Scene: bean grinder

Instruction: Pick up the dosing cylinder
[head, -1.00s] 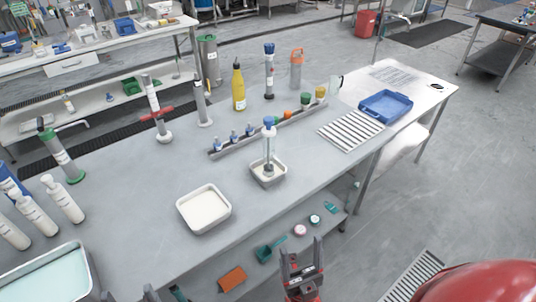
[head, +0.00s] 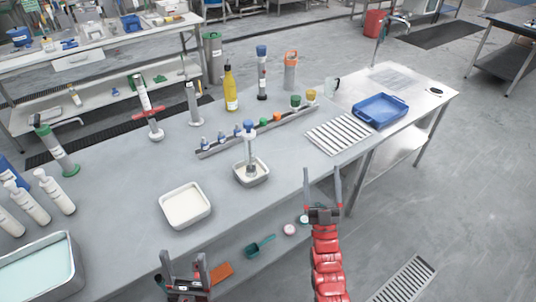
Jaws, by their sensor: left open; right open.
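A clear cylinder with a blue top (head: 249,148), which looks like the dosing cylinder, stands upright in a small pale square dish (head: 264,178) near the middle of the bench. Another slim, dark cylinder with a blue top (head: 262,75) stands behind the rack; the view does not settle which one the name means. My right gripper (head: 322,186) is open and empty, at the bench's front edge, right of and nearer than the dish. My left gripper (head: 186,270) is open and empty at the bottom, in front of the bench. Neither touches a cylinder.
A white-filled tray (head: 186,206) lies left of the dish. A rack (head: 285,118) with several coloured-top containers runs behind it. A yellow bottle (head: 231,90), an orange-topped bottle (head: 290,70), a slatted mat (head: 338,134) and a blue tray (head: 380,110) stand farther back.

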